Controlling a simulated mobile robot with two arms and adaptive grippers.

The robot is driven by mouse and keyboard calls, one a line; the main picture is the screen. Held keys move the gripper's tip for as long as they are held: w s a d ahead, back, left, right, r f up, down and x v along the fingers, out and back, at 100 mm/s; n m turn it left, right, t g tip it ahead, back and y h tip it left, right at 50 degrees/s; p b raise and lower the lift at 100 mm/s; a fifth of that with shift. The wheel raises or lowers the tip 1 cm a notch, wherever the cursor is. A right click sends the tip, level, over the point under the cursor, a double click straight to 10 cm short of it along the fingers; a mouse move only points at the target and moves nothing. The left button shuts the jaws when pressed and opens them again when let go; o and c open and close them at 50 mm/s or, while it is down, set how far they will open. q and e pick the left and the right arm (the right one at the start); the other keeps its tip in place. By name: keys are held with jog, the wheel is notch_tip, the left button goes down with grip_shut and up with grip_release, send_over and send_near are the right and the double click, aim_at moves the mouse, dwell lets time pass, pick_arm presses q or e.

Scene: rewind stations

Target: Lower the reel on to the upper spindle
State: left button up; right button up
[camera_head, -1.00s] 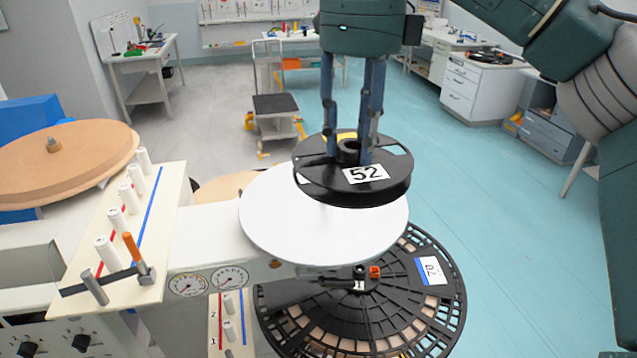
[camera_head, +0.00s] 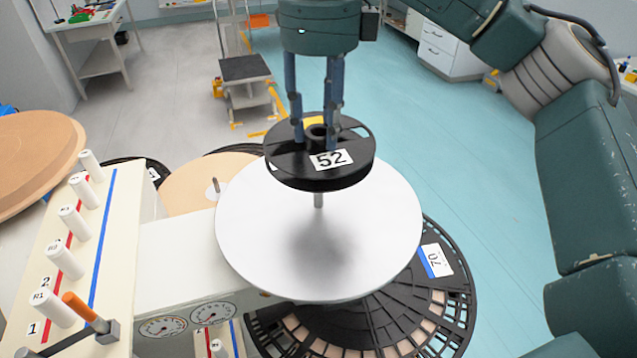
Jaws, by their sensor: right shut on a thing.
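My right gripper (camera_head: 318,140) is shut on the hub of a black reel (camera_head: 350,175) labelled 52. The reel hangs roughly level above a round white plate (camera_head: 260,250). The upper spindle (camera_head: 318,199) is a thin grey pin at the plate's middle. Its lower part shows just under the reel's front edge; its tip is hidden behind the reel, so I cannot tell whether it is in the hub hole. A shadow lies on the plate in front of the pin. My left gripper is not in view.
A large black reel (camera_head: 461,290) labelled 70 lies below the white plate. A cream panel (camera_head: 120,215) with white pegs and an orange-handled lever stands at the left. A brown disc (camera_head: 40,150) is at the far left. Blue floor at the right is clear.

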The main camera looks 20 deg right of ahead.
aim_at(319, 147)
jog(key=f, duration=0.5)
jog(key=shift+w, duration=0.4)
notch_tip(319, 147, down, 3)
jog(key=shift+w+d+f+p, duration=0.1)
jog(key=shift+p, duration=0.45)
jog(key=shift+f, duration=0.2)
notch_tip(319, 147, down, 3)
jog(key=shift+f+p, duration=0.2)
jog(key=shift+p, duration=0.5)
jog(key=shift+f, duration=0.35)
jog(key=shift+f+b, duration=0.15)
jog(key=shift+b, duration=0.15)
jog(key=o, duration=1.2)
jog(key=shift+o, duration=0.2)
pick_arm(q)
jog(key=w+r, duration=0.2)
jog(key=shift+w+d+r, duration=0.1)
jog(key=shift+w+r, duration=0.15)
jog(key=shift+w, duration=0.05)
